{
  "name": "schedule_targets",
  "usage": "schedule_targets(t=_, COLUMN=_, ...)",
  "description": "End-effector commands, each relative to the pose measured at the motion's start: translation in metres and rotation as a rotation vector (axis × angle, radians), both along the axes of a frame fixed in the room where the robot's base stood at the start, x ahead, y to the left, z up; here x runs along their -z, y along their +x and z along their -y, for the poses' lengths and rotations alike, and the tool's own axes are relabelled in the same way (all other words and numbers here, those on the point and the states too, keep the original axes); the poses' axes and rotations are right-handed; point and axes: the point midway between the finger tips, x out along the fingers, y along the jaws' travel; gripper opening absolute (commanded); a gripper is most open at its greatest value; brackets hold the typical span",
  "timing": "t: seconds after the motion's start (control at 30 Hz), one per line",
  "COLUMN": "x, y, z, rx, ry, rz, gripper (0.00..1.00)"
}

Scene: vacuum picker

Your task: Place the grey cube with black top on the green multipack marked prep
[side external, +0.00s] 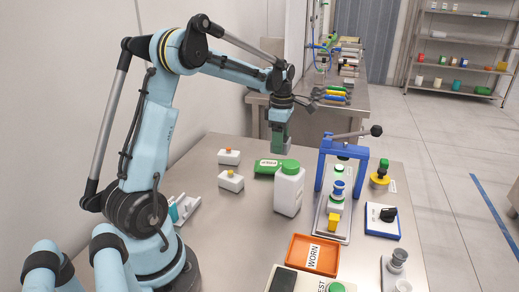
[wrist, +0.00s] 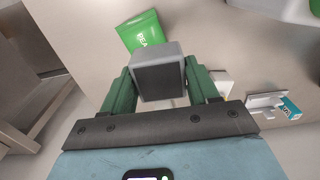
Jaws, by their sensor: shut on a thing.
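My gripper (side external: 279,134) is shut on the grey cube (side external: 281,146) and holds it above the table. In the wrist view the cube shows its dark top (wrist: 161,79) between the two green fingers of my gripper (wrist: 158,82). The green multipack (side external: 265,167) lies on the table just below the held cube in the side view, behind the white bottle. In the wrist view the multipack (wrist: 138,29) is beyond the cube, up and to the left. Its label is partly visible there and seems to read "REA"; the rest is hidden.
A white bottle with green cap (side external: 289,190) stands close to the multipack. Two small white boxes (side external: 229,157) (side external: 231,181) lie left. A blue-framed press (side external: 322,170) stands right. An orange tray marked WORN (side external: 298,262) is in front. The table's left middle is clear.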

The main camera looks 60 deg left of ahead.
Motion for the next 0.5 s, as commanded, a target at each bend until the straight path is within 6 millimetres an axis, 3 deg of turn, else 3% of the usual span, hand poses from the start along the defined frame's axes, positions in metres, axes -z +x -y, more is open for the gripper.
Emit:
schedule_targets(t=0.2, x=0.015, y=-0.001, z=-0.024, rx=-0.001, ry=0.0, rz=0.0, gripper=0.28)
schedule_targets(t=0.5, x=0.048, y=0.0, z=-0.026, rx=0.0, ry=0.0, rz=0.0, gripper=0.28)
